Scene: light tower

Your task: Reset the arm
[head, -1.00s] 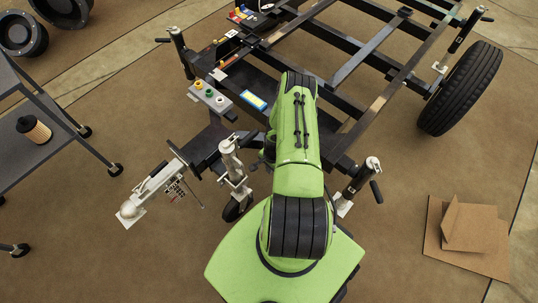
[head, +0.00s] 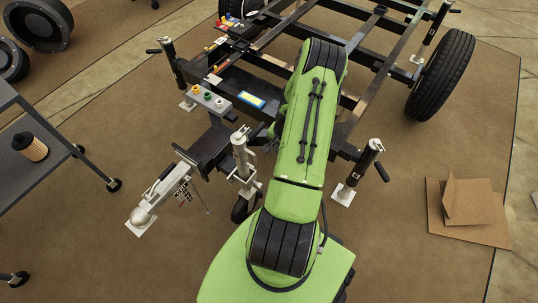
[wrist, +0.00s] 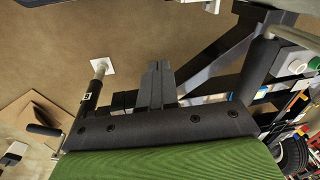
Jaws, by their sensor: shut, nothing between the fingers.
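My green arm stretches up the middle of the head view, over the front of the black trailer frame (head: 365,55). My gripper is hidden behind the arm there. In the wrist view my gripper (wrist: 157,72) shows as two dark fingers pressed together, with nothing between them. Black frame bars (wrist: 215,62) lie beyond and to the right of the fingers.
A control box with coloured buttons (head: 207,98) and a blue-yellow device (head: 251,99) sit on the frame, left of my arm. Support jacks stand near it, one at right (head: 358,172). A tyre (head: 440,75), cardboard (head: 468,208) and a cart (head: 50,150) stand around; brown floor is open at lower right.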

